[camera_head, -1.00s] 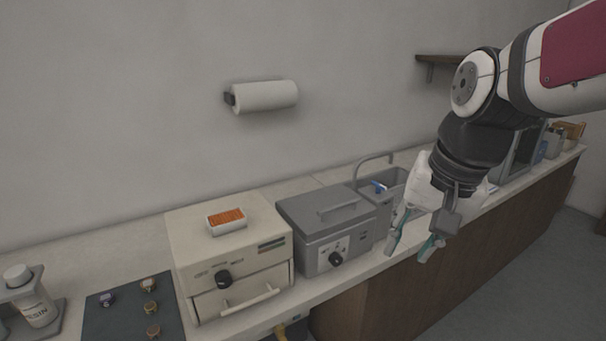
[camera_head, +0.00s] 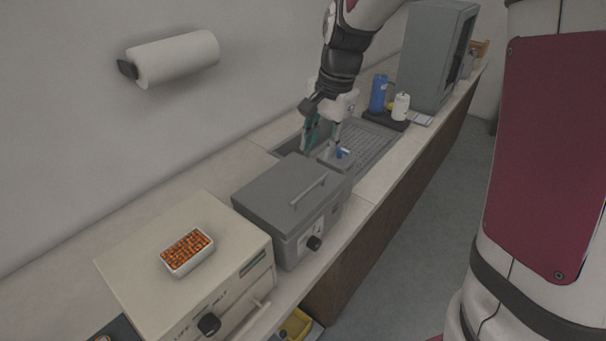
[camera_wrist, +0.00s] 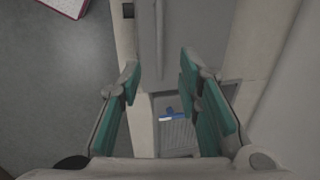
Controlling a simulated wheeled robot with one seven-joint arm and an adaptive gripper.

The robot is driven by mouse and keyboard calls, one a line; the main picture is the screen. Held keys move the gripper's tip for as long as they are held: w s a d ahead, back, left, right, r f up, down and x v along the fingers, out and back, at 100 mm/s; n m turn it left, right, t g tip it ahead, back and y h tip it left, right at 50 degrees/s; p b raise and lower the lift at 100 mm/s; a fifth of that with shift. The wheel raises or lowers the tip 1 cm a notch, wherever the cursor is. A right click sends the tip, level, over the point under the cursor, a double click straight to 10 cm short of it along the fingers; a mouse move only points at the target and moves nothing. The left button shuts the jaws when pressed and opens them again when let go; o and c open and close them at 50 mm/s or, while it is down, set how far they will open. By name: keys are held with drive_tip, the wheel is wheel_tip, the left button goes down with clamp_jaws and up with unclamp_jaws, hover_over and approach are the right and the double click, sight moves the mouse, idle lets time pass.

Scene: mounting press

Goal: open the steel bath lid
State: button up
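The steel bath (camera_head: 318,222) is a grey box on the counter with a knob on its front. Its flat lid (camera_head: 272,188) is down, and a long bar handle (camera_head: 308,190) runs across it. In the wrist view the grey lid (camera_wrist: 205,30) and its handle (camera_wrist: 159,45) fill the upper middle. My gripper (camera_head: 321,148) is just beyond the bath's far end, pointing down above a small grey basin, apart from the handle. The wrist view shows my gripper (camera_wrist: 160,78) open, its green-padded fingers apart with nothing between them.
A grey basin (camera_wrist: 178,138) with a blue item (camera_wrist: 172,117) lies beyond the bath. A cream oven (camera_head: 185,265) with an orange-filled tray (camera_head: 187,251) stands on the near side. Blue and white bottles (camera_head: 378,93) and a grey cabinet (camera_head: 436,55) stand farther along. A paper towel roll (camera_head: 175,58) hangs on the wall.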

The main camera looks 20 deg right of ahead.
sight(308, 188)
drive_tip(key=f, duration=0.4)
drive_tip(key=w+a+f, duration=0.1)
drive_tip(key=f, duration=0.3)
drive_tip(key=w+f+p, duration=0.1)
drive_tip(key=f, duration=0.3)
drive_tip(key=shift+a+f, duration=0.2)
drive_tip(key=shift+f, duration=0.15)
drive_tip(key=shift+c, duration=0.5)
clamp_jaws()
